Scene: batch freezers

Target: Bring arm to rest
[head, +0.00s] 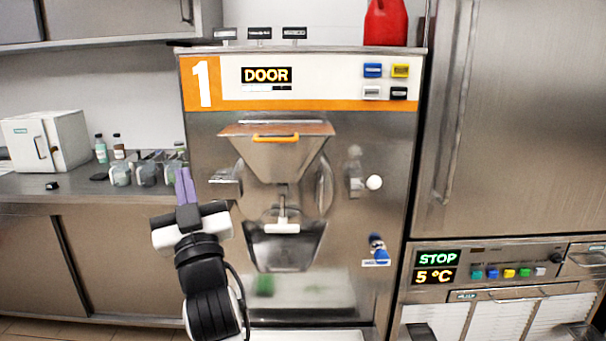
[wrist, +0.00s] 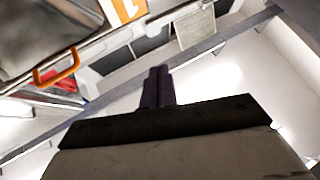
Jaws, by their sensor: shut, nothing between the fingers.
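My gripper (head: 185,186) is raised in front of the left side of the batch freezer, its purple fingers pointing up and pressed together. Nothing is between them. In the wrist view my gripper (wrist: 157,88) also shows its dark fingers side by side, with the ceiling and walls behind. My arm comes up from the bottom of the head view. The batch freezer (head: 385,135) stands in the middle with a "1" and a lit "DOOR" display (head: 266,76). Its hopper has an orange handle (head: 275,138), which also shows in the wrist view (wrist: 57,70).
A steel counter (head: 80,190) on the left holds a white box (head: 45,142), small bottles and several containers (head: 146,174) close behind my gripper. A red jug (head: 386,24) stands on the freezer. A steel cabinet (head: 520,120) with a "STOP" panel is at the right.

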